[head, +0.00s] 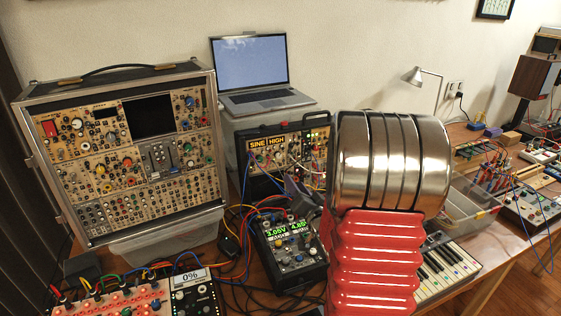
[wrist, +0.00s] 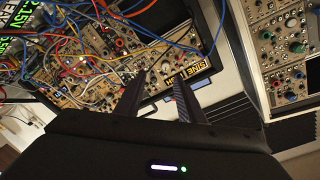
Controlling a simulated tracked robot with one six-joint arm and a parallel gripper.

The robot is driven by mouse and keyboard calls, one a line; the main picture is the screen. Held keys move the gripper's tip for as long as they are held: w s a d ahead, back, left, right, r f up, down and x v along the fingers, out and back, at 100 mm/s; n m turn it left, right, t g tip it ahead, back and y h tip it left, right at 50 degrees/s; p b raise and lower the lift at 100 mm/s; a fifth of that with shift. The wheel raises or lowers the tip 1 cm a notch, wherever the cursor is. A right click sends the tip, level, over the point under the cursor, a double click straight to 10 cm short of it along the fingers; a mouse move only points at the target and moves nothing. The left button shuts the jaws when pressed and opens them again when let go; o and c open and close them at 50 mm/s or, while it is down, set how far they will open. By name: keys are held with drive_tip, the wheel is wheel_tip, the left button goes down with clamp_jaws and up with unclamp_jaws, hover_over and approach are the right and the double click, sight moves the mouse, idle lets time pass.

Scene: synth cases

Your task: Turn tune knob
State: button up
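The module with the "SINE HIGH" display (head: 268,143) sits in a small black synth case (head: 316,120) below the laptop. The display also shows in the wrist view (wrist: 188,77), upside down, just beyond my fingertips. Knobs and patch cables cover the panel. No label reading "tune" is legible, so I cannot tell which knob is the tune knob. My gripper (wrist: 159,77) is open, with a gap between its two dark fingers and nothing in it. Its fingertips point at the panel; I cannot tell whether they touch it. In the head view my arm hides part of the case.
A large synth case (head: 140,72) stands at left on a clear plastic bin (head: 165,240). A handheld-style unit with green digits (head: 290,240) lies in front among loose cables. A laptop (head: 262,98) stands behind. A keyboard (head: 445,265) is at right.

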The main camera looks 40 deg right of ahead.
sight(279, 157)
drive_tip(key=shift+a+r+t, duration=0.15)
drive_tip(key=shift+r+t, duration=0.15)
drive_tip(key=shift+r, duration=0.35)
drive_tip(key=shift+w, duration=0.1)
drive_tip(key=x, duration=1.3)
drive_tip(key=shift+w, duration=0.35)
clamp_jaws()
